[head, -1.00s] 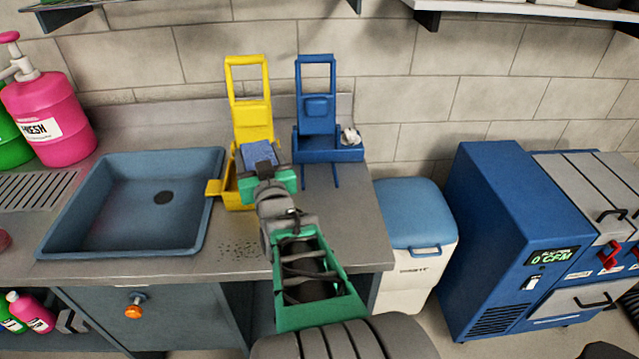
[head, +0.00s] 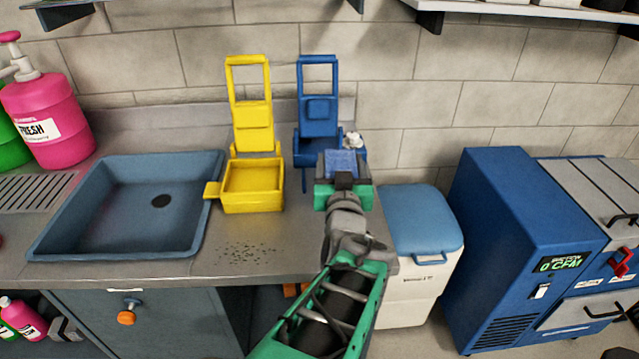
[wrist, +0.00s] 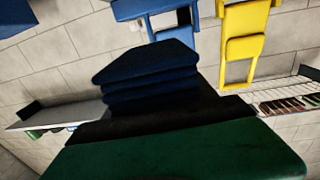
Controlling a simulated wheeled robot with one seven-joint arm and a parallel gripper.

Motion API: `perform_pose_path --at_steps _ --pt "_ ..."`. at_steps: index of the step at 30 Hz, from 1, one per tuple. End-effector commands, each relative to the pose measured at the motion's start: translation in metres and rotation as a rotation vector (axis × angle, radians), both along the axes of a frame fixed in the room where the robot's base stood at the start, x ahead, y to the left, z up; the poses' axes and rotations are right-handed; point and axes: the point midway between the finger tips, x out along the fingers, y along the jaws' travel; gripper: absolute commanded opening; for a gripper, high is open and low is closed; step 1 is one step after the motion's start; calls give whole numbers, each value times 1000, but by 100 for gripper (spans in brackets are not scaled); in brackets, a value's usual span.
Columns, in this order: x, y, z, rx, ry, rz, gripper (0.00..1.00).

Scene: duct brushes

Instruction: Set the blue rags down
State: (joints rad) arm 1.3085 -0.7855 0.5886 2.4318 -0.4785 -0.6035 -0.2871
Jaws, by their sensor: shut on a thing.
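The blue rags (head: 341,162) are a folded stack held in my gripper (head: 342,183), which is shut on them. In the head view they are in front of the blue wringer-like holder (head: 318,112), overlapping its lower tray, most of which is hidden. I cannot tell whether the rags touch it. In the wrist view the stacked layers of the rags (wrist: 150,75) show dark blue beyond the green gripper body. The yellow holder (head: 253,187) stands to the left with its tray empty.
A blue-grey sink (head: 125,215) is set in the counter (head: 240,260) at left. A small white item (head: 353,140) sits at the blue holder's right end. A cooler (head: 420,230) and a blue machine (head: 520,240) stand at right. A wall shelf (head: 530,12) is above.

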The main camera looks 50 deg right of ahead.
Motion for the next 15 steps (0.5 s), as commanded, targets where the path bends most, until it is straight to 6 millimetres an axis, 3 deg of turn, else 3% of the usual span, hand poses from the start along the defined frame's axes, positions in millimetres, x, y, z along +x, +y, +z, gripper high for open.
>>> perform_pose_path --at_steps 9,15 --pt "7 36 -17 -3 -3 69 7" --pt "38 6 -17 2 0 78 7"
